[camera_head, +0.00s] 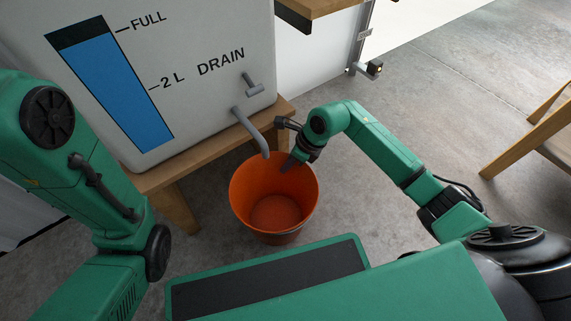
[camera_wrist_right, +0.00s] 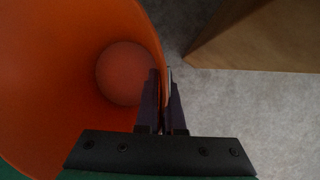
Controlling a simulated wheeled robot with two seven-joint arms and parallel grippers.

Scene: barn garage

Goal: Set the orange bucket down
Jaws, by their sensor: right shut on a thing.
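The orange bucket (camera_head: 273,212) is upright, with its open top facing up and its inside empty. It is below the grey spout of the white tank, in front of the wooden stand. My right gripper (camera_head: 291,163) is shut on the bucket's upper right rim. In the right wrist view, the two dark fingers of my right gripper (camera_wrist_right: 163,90) pinch the wall of the bucket (camera_wrist_right: 60,70), one finger inside and one outside. I cannot tell whether the bucket's base touches the floor. My left arm shows at the left, but its gripper is out of view.
The white tank (camera_head: 215,50) with a blue level strip and a drain spout (camera_head: 250,132) stands on a wooden stand (camera_head: 178,205). A wooden table or chair (camera_head: 540,140) is at the right. Concrete floor (camera_head: 430,100) is clear between them.

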